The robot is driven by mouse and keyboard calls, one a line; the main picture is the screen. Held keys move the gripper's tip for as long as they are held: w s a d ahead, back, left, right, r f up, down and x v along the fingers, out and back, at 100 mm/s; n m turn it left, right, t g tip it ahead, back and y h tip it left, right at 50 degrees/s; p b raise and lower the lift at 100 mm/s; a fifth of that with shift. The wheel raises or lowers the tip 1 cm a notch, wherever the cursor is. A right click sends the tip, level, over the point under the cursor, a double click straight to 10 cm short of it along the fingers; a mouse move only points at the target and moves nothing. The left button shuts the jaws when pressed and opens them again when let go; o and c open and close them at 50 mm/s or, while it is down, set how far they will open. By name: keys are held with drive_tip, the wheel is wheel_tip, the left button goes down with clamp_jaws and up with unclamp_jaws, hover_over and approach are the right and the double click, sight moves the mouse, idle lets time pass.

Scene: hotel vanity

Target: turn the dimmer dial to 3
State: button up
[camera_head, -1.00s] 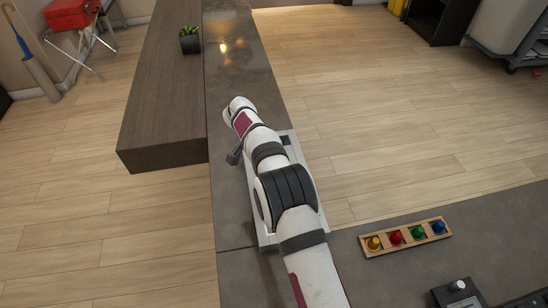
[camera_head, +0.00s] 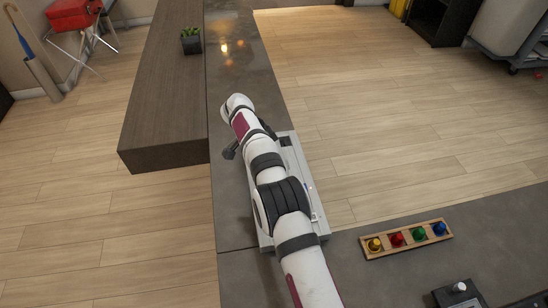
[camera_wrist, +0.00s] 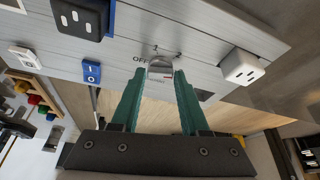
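The dimmer dial (camera_wrist: 160,68) is a round pale knob on a grey panel (camera_wrist: 205,48) in the wrist view, with "OFF" printed to its left. A small reddish mark shows near its lower edge. My gripper (camera_wrist: 159,72) has two green fingers, spread apart, with one tip on each side of the dial. The tips overlap the dial's height in the picture; I cannot tell whether they touch it. In the head view, my arm covers most of the panel (camera_head: 312,196), and the dial and fingers are hidden.
On the panel are a black socket (camera_wrist: 80,17), a blue switch (camera_wrist: 92,72) and a white socket (camera_wrist: 242,66). A wooden tray (camera_head: 408,242) with several coloured knobs stands at the right of the counter (camera_head: 350,275). A potted plant (camera_head: 190,42) stands far back.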

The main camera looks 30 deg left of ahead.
drive_tip(key=o, duration=0.4)
drive_tip(key=shift+c, duration=0.2)
drive_tip(key=v, duration=1.2)
